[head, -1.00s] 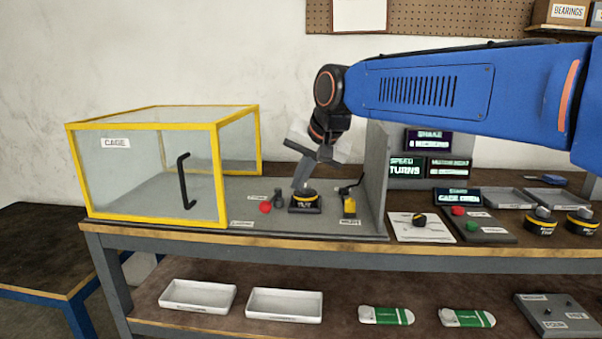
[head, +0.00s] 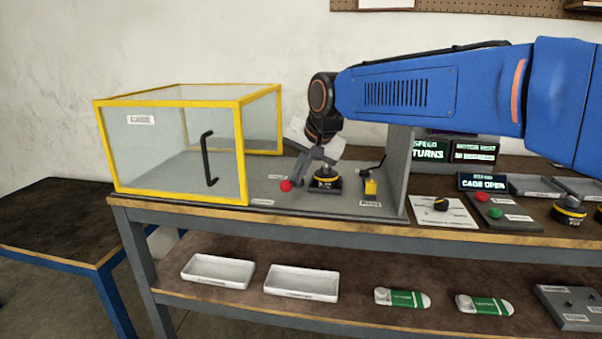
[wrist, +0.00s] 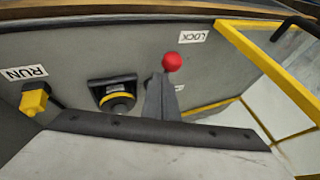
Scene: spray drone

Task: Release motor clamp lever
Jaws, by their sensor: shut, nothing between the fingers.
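The clamp lever shows as a red ball knob (head: 286,185) on the grey bench plate, left of the motor (head: 325,182) in its dark mount. In the wrist view the red knob (wrist: 172,61) stands near a LOCK label (wrist: 192,37). My gripper (head: 300,175) is shut and empty, pointing down between the knob and the motor. In the wrist view my gripper's fingertips (wrist: 163,78) are right by the knob; I cannot tell whether they touch it. The lever's stem is hidden behind the fingers, as is part of a second label.
The yellow-framed cage (head: 243,150) stands left of the knob. A yellow RUN switch (head: 370,188) and a grey upright panel (head: 396,170) stand to the right. The motor with yellow band (wrist: 116,96) is close beside my fingers. A display (head: 483,182) reads CAGE OPEN.

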